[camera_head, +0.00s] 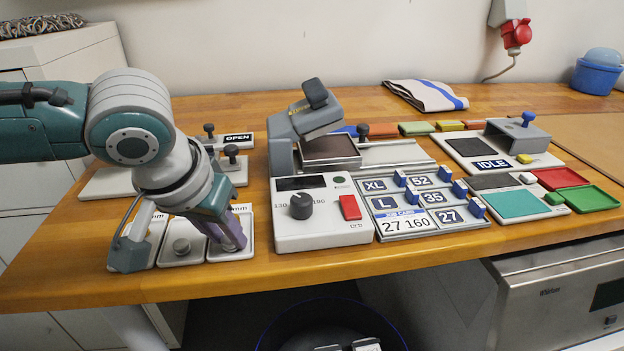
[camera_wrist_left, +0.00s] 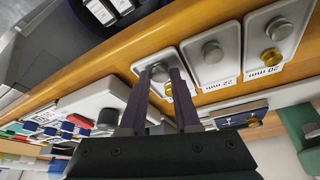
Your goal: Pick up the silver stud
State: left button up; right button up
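Three small white trays stand in a row at the table's front left. In the left wrist view, each tray bears a silver stud, with gold studs also in view. One silver stud (camera_wrist_left: 159,73) is on the leftmost tray (camera_wrist_left: 142,67) there, between my left gripper's fingertips. My left gripper (camera_wrist_left: 162,76) has two purple fingers standing apart, one on each side of this stud. The middle tray's silver stud (camera_head: 181,246) shows there. My right gripper is not in view.
A white device with a dial (camera_head: 301,206) and red button stands close right of the trays. Plates with dark knobs (camera_head: 231,153) lie behind my left gripper. A dark tub (camera_head: 268,340) is below the table edge.

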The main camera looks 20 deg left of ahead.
pick_arm(q)
grip_shut()
jog(key=shift+r, duration=0.1)
